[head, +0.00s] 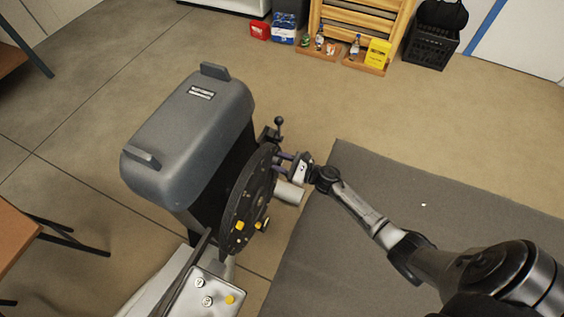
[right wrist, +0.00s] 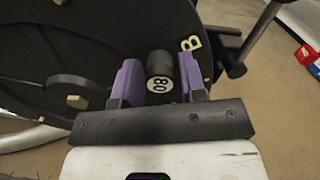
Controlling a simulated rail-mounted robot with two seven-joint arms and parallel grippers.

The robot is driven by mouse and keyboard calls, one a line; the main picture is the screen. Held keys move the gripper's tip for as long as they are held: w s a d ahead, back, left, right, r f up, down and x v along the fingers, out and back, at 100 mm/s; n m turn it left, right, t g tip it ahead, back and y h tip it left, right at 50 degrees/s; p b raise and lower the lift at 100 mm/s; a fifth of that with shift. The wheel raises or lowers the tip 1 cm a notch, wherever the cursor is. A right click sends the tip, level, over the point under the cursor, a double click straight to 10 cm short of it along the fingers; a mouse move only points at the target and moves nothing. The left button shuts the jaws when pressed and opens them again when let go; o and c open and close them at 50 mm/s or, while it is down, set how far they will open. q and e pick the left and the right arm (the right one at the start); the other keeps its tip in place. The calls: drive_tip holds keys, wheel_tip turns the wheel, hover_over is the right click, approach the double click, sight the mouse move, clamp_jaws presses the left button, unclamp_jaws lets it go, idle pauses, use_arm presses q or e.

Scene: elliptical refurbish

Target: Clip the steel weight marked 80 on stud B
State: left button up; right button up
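The steel weight marked 80 (right wrist: 160,78) is a small dark cylinder with a pale, numbered end face. It stands against the dark disc (right wrist: 40,45), beside the yellow letter B (right wrist: 192,43); the stud behind it is hidden. My right gripper (right wrist: 161,82) has its two purple fingers on either side of the weight, with narrow gaps showing, so it looks open around it. In the head view, my right gripper (head: 288,164) reaches the right edge of the disc (head: 246,208), below a black ball-topped lever (head: 279,122). My left gripper is not in view.
A grey machine housing (head: 190,125) stands left of the disc. A light cylinder (head: 290,192) sticks out below my right gripper. A metal tray (head: 222,300) with small round pieces is at the bottom. A grey mat (head: 400,210) covers the floor at right.

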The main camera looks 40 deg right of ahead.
drive_tip(key=o, duration=0.3)
drive_tip(key=shift+w, duration=0.1)
drive_tip(key=shift+s, duration=0.2)
drive_tip(key=shift+s+d, duration=0.3)
drive_tip(key=shift+s, duration=0.15)
drive_tip(key=shift+p+v, duration=1.6)
drive_tip(key=shift+v, duration=4.75)
